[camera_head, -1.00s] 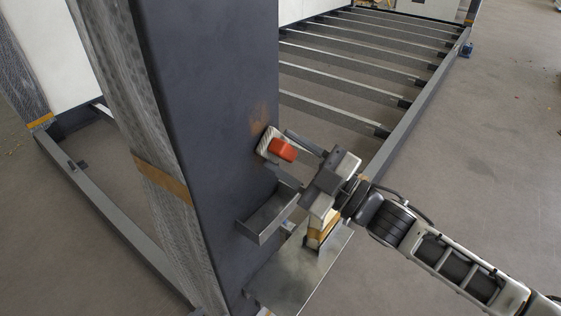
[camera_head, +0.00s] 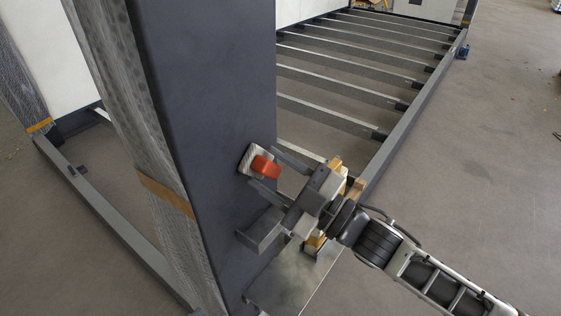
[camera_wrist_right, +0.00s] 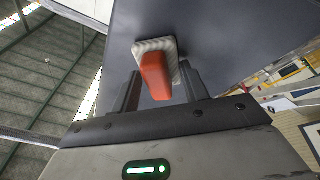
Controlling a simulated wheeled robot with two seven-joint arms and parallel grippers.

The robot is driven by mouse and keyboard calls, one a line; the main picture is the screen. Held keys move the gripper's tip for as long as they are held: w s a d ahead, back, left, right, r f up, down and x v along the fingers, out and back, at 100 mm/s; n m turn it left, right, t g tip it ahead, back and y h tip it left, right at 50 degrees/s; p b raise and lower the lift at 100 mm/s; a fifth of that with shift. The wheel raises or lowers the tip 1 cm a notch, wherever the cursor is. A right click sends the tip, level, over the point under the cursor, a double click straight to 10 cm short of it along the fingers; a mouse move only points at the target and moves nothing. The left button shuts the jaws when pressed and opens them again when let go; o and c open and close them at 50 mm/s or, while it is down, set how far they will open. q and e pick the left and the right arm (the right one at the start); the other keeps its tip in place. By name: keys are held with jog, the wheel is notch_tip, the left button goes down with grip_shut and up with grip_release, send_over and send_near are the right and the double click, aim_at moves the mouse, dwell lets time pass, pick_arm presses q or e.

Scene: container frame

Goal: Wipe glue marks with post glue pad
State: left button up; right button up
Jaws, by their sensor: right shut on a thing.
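The dark post (camera_head: 205,120) stands upright in the head view. The glue pad, a pale ribbed block with a red handle (camera_head: 265,167), is against the post's right-hand face. My right gripper (camera_head: 270,169) is shut on the handle, with one finger on each side. In the right wrist view the pad's pale base (camera_wrist_right: 150,46) lies against or very close to the grey post face (camera_wrist_right: 215,40), beyond the fingers. No glue mark shows on the visible post face; the area under the pad is hidden. My left gripper is not in view.
A small grey metal tray (camera_head: 262,232) sits against the post below my right gripper. A flat metal plate (camera_head: 290,285) is lower down. The frame's side rail (camera_head: 410,115) and crossbars (camera_head: 340,97) run behind. Open floor (camera_head: 490,170) lies to the right.

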aim_at(259, 148)
jog(key=shift+r, duration=0.1)
jog(key=shift+r+p, duration=0.85)
jog(key=shift+r, duration=0.05)
jog(key=shift+w+d+f, duration=0.15)
jog(key=shift+w, duration=0.05)
jog(key=shift+w+d+b, duration=0.2)
jog(key=shift+w+d, duration=0.3)
jog(key=shift+w, duration=0.2)
jog(key=shift+w+d+b, duration=0.15)
jog(key=shift+w+d, duration=0.35)
jog(key=shift+w, duration=0.2)
jog(key=shift+r+p, duration=0.85)
jog(key=shift+r, duration=0.1)
jog(key=shift+s+a+f+p, duration=0.1)
jog(key=shift+s+a+p, duration=0.25)
jog(key=shift+s+a, duration=0.4)
jog(key=shift+s+a+p, duration=0.3)
jog(key=shift+s+a, duration=0.15)
jog(key=shift+s, duration=0.45)
jog(key=s+d+p, duration=0.1)
jog(key=s+d, duration=0.2)
jog(key=d, duration=0.2)
jog(key=shift+s, duration=0.25)
